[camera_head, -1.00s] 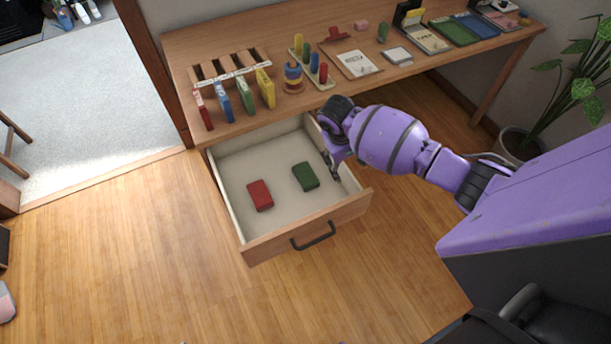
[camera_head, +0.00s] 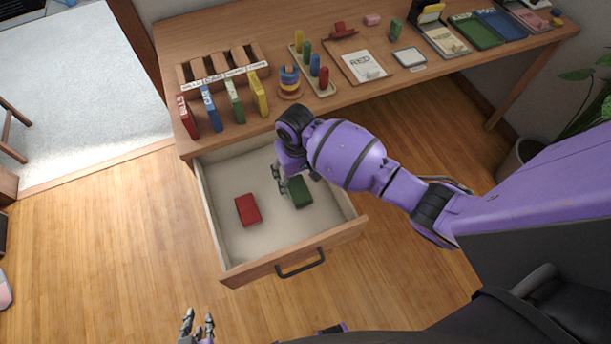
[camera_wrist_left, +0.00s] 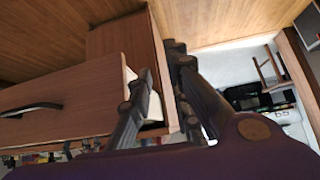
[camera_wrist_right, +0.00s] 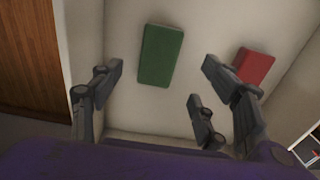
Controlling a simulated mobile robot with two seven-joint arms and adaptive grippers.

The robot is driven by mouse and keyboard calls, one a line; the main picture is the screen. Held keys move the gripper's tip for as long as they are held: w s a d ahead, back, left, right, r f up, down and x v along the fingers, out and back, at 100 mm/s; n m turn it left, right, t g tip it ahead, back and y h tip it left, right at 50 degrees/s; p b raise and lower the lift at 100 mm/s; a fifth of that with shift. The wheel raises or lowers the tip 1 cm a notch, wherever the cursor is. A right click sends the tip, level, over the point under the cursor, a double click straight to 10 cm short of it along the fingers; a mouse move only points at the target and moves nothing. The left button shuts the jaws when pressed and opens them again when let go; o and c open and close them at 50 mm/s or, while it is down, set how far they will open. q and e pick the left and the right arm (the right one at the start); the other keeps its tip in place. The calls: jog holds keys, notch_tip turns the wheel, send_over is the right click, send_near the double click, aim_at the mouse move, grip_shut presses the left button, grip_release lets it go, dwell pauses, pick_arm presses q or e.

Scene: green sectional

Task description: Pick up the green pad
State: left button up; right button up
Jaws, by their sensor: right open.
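The green pad (camera_head: 300,192) is a flat dark green block lying on the floor of the open drawer (camera_head: 230,236). In the right wrist view the green pad (camera_wrist_right: 161,55) lies ahead of the fingers, left of centre. My right gripper (camera_head: 280,182) is over the drawer, just left of the pad in the head view; its fingers (camera_wrist_right: 160,85) are spread and empty. A red pad (camera_head: 248,209) lies to the left in the drawer, and on the right in the right wrist view (camera_wrist_right: 254,66). My left gripper (camera_head: 198,322) is in front of the drawer, with nothing visible in it.
The wooden desk (camera_head: 215,45) stands above and behind the drawer, holding coloured upright blocks, a peg rack (camera_head: 318,88), a clipboard (camera_head: 364,66) and trays. The drawer's walls and its front with a dark handle (camera_head: 300,264) surround the pads. Open floor lies at the left.

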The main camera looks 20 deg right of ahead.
aim_at(299, 190)
jog(key=shift+w+d+f, duration=0.1)
jog(key=shift+w+d, duration=0.05)
jog(key=shift+w, duration=0.05)
jog(key=f, duration=0.3)
jog(key=shift+s+f+b, duration=0.1)
jog(key=shift+s+b, duration=0.15)
jog(key=shift+b, duration=0.1)
notch_tip(299, 190, down, 4)
jog(key=shift+s+r, duration=0.1)
jog(key=shift+r, duration=0.05)
jog(key=shift+f+b, duration=0.25)
jog(key=shift+b, duration=0.05)
pick_arm(q)
jog(key=shift+s+a+f, duration=0.25)
jog(key=shift+f, duration=0.35)
pick_arm(e)
jog(key=shift+c, duration=0.4)
jog(key=c, duration=1)
